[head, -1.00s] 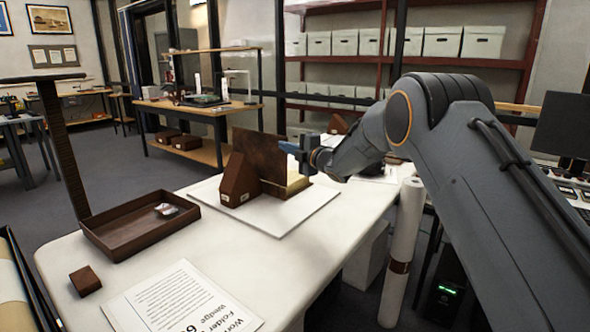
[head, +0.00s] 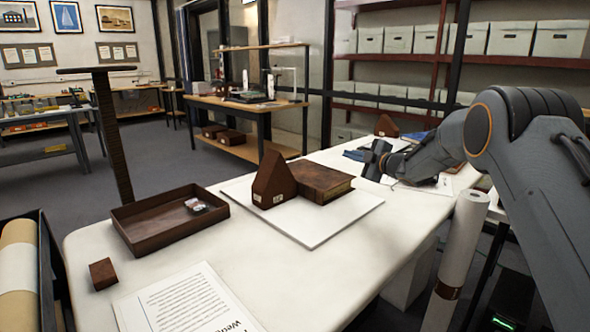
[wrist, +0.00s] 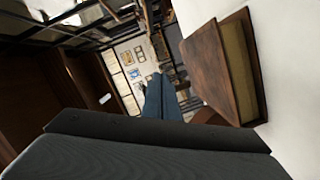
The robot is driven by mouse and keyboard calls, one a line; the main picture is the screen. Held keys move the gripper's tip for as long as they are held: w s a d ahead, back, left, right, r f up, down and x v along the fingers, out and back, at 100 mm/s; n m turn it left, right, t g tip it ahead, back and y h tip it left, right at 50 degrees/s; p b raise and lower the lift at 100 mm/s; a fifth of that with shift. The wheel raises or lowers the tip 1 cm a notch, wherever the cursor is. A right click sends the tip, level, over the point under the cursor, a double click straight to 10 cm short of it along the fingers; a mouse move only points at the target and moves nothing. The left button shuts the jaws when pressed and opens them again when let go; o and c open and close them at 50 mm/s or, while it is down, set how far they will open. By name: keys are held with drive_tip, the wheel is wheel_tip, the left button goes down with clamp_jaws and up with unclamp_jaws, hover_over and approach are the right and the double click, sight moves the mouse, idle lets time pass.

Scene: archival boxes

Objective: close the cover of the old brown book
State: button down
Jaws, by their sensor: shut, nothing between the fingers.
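The old brown book (head: 322,181) lies flat on a white board (head: 318,229) with its cover down over the pages. A brown wedge-shaped block (head: 273,181) stands at its left side. My gripper (head: 357,155) is to the right of the book and apart from it, behind the board's right part. It is shut and empty. In the wrist view the book (wrist: 209,70) shows at the right with its page edges visible, and my blue fingers (wrist: 162,98) show in the middle.
A brown tray (head: 168,222) with small items, a small brown block (head: 103,273) and a printed sheet (head: 190,302) lie on the left of the white table. Another brown wedge (head: 386,126) stands behind my gripper. A white roll (head: 458,255) stands at the table's right edge.

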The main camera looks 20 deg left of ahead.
drive_tip(key=w+f+b, duration=0.1)
drive_tip(key=f, duration=0.1)
drive_tip(key=w+d+f+b, duration=0.1)
drive_tip(key=f, duration=0.1)
drive_tip(key=w+f+b, duration=0.1)
drive_tip(key=f+b, duration=0.1)
drive_tip(key=shift+d+f, duration=0.2)
drive_tip(key=shift+f, duration=0.05)
drive_tip(key=shift+w+d+f+b, duration=0.15)
drive_tip(key=shift+f+b, duration=0.45)
drive_tip(key=shift+f, duration=0.45)
